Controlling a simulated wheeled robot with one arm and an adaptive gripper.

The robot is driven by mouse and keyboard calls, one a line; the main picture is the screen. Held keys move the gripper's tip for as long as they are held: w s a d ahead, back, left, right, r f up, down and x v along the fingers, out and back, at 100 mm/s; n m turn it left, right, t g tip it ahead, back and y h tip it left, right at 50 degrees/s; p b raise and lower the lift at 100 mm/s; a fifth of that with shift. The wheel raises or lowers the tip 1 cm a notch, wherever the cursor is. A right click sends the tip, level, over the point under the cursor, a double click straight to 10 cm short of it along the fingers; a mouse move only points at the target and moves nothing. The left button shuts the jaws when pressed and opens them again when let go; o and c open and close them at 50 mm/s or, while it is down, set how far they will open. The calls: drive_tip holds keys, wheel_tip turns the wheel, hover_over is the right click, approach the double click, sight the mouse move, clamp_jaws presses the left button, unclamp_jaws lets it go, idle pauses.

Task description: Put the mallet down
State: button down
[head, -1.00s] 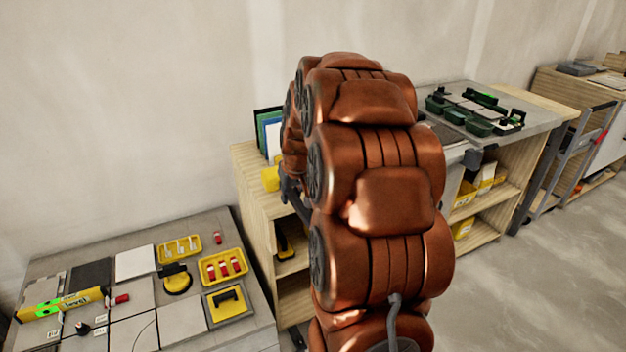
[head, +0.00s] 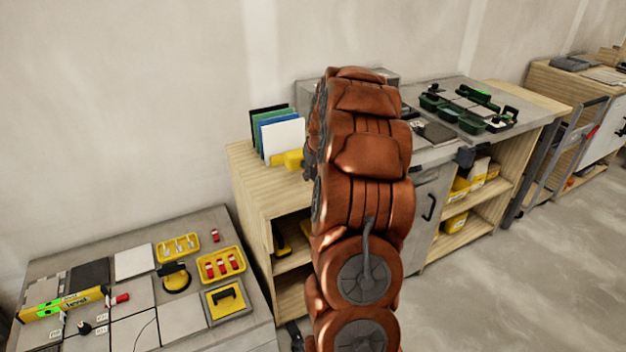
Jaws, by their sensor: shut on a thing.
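My gripper (head: 308,168) shows only as a dark sliver at the left edge of my copper-coloured arm, which hides most of it. A yellow block (head: 288,160), which looks like part of the mallet, sticks out to the left from it. The gripper is shut on the mallet. The block appears over the wooden shelf top (head: 252,180), in front of upright tiles (head: 282,138). Whether it touches the top I cannot tell. The mallet's handle is hidden.
A low table (head: 235,335) at the left holds grey tiles, a yellow level (head: 60,305), yellow trays (head: 220,265) and a suction cup (head: 176,280). Green boxes (head: 472,122) stand on the grey counter at the right. The shelf top's front left part is clear.

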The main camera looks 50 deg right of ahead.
sight(312, 190)
drive_tip(key=shift+d+f+p, duration=0.1)
drive_tip(key=shift+f+p, duration=0.5)
drive_tip(key=shift+f, duration=1.15)
drive_tip(key=c, duration=1)
unclamp_jaws()
drive_tip(key=shift+r, duration=0.1)
